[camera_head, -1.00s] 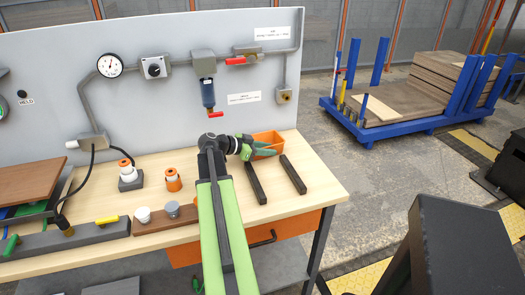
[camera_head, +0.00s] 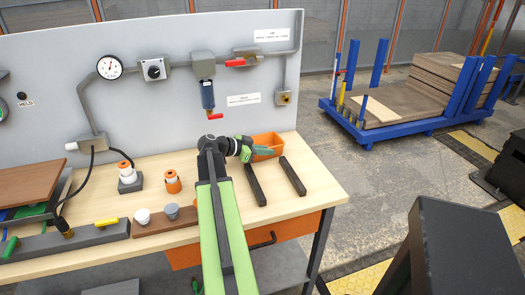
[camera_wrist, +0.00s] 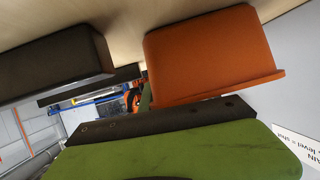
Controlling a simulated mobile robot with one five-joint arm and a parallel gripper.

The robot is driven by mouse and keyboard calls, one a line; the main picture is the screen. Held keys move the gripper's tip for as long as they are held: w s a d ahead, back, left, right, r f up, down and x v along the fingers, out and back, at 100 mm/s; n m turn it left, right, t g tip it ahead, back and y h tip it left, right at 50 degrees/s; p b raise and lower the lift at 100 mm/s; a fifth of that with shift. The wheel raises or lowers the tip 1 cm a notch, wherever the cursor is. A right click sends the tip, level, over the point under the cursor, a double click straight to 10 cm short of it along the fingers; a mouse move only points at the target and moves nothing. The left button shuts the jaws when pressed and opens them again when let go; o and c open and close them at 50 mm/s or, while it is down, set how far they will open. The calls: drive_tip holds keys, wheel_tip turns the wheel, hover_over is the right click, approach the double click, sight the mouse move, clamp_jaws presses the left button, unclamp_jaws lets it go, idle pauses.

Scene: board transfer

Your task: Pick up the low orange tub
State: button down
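The low orange tub (camera_head: 268,140) stands at the back right of the bench, near the upright panel. My gripper (camera_head: 264,150) is at the tub's near left side in the head view, with a green finger across its front. In the wrist view the tub (camera_wrist: 210,55) appears upside down, its rim close to the dark pad of one green finger (camera_wrist: 180,150). The other finger is mostly hidden behind the tub, with only a green sliver showing. I cannot tell whether the fingers press on the tub wall.
Two dark bars (camera_head: 292,176) lie on the bench (camera_head: 318,185) just in front of the tub. An orange-and-white fitting (camera_head: 172,182) and small cups (camera_head: 142,216) stand to the left. The grey panel (camera_head: 170,110) rises behind. The bench's right end is clear.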

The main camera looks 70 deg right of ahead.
idle(0.8)
drive_tip(key=shift+r+p, duration=0.5)
drive_tip(key=shift+p, duration=0.05)
wheel_tip(320, 180, up, 4)
drive_tip(key=p, duration=0.3)
drive_tip(key=shift+p, duration=0.4)
drive_tip(key=s+a+r+p, duration=0.4)
drive_tip(key=s+r+p, duration=0.2)
drive_tip(key=s, duration=0.4)
drive_tip(key=shift+s+a, duration=0.3)
drive_tip(key=shift+a, duration=0.05)
